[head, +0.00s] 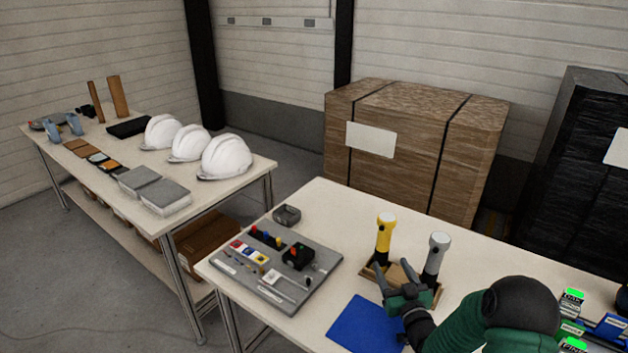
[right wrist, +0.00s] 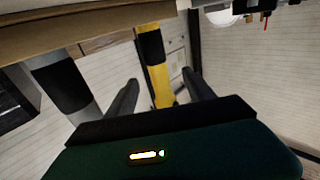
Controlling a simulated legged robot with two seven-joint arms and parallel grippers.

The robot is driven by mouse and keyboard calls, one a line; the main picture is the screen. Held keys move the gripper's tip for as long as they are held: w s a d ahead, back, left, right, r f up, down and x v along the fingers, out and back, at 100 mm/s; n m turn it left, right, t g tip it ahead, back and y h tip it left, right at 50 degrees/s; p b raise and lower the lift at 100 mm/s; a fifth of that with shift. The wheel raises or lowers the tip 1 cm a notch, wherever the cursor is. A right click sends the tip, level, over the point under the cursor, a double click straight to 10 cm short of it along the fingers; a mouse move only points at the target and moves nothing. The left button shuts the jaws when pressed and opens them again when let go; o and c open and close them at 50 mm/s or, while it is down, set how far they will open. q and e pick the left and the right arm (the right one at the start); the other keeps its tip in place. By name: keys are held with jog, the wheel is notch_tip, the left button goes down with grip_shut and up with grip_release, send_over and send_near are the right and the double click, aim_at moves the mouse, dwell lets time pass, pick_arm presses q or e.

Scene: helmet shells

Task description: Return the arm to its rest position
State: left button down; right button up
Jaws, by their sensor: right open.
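My right gripper (head: 396,287) is over the near table in the head view, its arm coming in from the lower right. Its jaws are open with a gap between the fingers, and nothing is held. A yellow flashlight (head: 385,238) and a grey flashlight (head: 436,257) stand upright in a wooden holder (head: 372,273) just behind the gripper. In the right wrist view the yellow flashlight (right wrist: 157,70) shows beyond the gap between the two fingers (right wrist: 160,100), and the grey flashlight (right wrist: 62,85) is to the left. My left gripper is not in view.
A blue mat (head: 355,325) lies in front of the gripper. A grey board (head: 262,275) with small parts and a small grey box (head: 287,214) are to the left. Devices with green displays (head: 572,300) are at the right. White helmets (head: 226,157) sit on the far table.

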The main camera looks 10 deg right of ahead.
jog(key=s+a+g+p, duration=0.2)
jog(key=s+a+g, duration=0.3)
jog(key=s, duration=0.4)
jog(key=s+a+r+g+p, duration=0.1)
jog(key=s+a+g+p, duration=0.2)
jog(key=s, duration=0.6)
jog(key=s+a+r+g+y+p, duration=0.1)
jog(key=s+a+g+p, duration=0.1)
jog(key=s+a+g, duration=0.5)
jog(key=shift+s+a+r+n+g, duration=0.3)
jog(key=shift+s+a+g, duration=0.15)
jog(key=shift+s, duration=0.7)
jog(key=shift+d+f, duration=0.1)
jog(key=shift+d, duration=0.05)
